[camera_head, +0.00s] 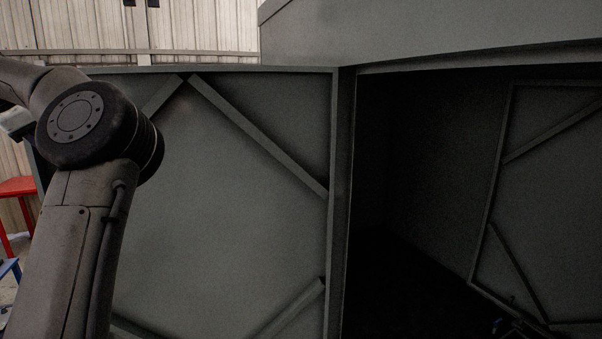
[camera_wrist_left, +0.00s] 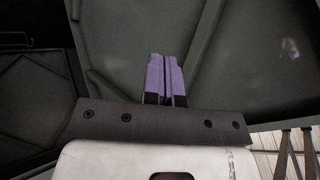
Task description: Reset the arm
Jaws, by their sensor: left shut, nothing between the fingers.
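My left arm (camera_head: 85,200) stands at the left of the head view, bent at a dark round joint, in front of a grey metal door panel. My left gripper (camera_wrist_left: 165,75) shows in the left wrist view with its two purple fingers together and nothing between them. Behind the fingers is a grey panel with a diagonal rib; I cannot tell whether they touch it. My left gripper does not show clearly in the head view. My right gripper is not in view.
The grey door panel (camera_head: 230,190) with diagonal ribs fills the middle. To its right is a dark opening (camera_head: 410,170) into the enclosure, with another ribbed panel (camera_head: 555,200) at far right. A red stool (camera_head: 17,187) stands at the left edge by a pale corrugated wall (camera_head: 200,25).

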